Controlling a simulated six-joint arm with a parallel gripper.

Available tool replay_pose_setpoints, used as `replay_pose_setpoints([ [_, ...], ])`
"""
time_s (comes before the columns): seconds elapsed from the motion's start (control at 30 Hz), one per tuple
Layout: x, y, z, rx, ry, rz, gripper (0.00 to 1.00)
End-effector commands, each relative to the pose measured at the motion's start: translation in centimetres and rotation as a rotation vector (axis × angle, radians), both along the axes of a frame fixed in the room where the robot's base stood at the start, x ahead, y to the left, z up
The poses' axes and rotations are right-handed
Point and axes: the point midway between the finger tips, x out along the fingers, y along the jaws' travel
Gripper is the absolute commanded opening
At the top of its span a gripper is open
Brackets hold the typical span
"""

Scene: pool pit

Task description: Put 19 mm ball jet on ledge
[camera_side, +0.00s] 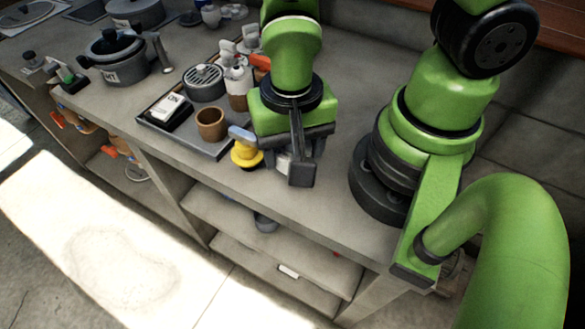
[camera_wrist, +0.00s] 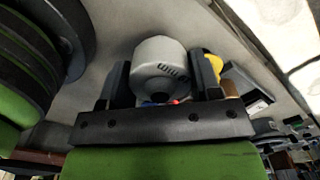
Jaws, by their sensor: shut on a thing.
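My gripper (camera_wrist: 163,80) is shut on a grey, rounded piece with dark lettering, which I take to be the ball jet (camera_wrist: 160,56). The piece sits between the two dark fingers in the wrist view, with small red and blue spots at its lower edge. In the side view my gripper (camera_side: 287,166) points down over the grey counter (camera_side: 335,200), near its front edge. There the ball jet (camera_side: 283,162) is mostly hidden by a finger, and I cannot tell whether it touches the counter. I cannot tell which surface is the ledge.
A yellow knobbed piece (camera_side: 246,154) stands just left of my gripper. Open shelves (camera_side: 235,222) lie below. The counter right of my gripper is clear.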

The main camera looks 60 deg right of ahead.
Motion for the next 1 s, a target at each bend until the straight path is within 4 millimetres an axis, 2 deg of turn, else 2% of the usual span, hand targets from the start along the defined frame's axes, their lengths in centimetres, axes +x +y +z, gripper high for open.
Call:
replay_pose_setpoints([
  [0.1, -0.1, 0.0, -1.2, -0.001, 0.004, -0.001, 0.35],
  [0.27, -0.1, 0.0, -2.1, 0.001, 0.001, 0.000, 0.35],
  [0.53, -0.1, -0.1, -5.0, 0.001, 0.001, 0.000, 0.35],
  [0.97, -0.1, -0.1, -5.6, 0.002, -0.002, -0.001, 0.35],
  [1.0, -0.1, 0.0, -5.6, 0.002, -0.002, -0.001, 0.62],
])
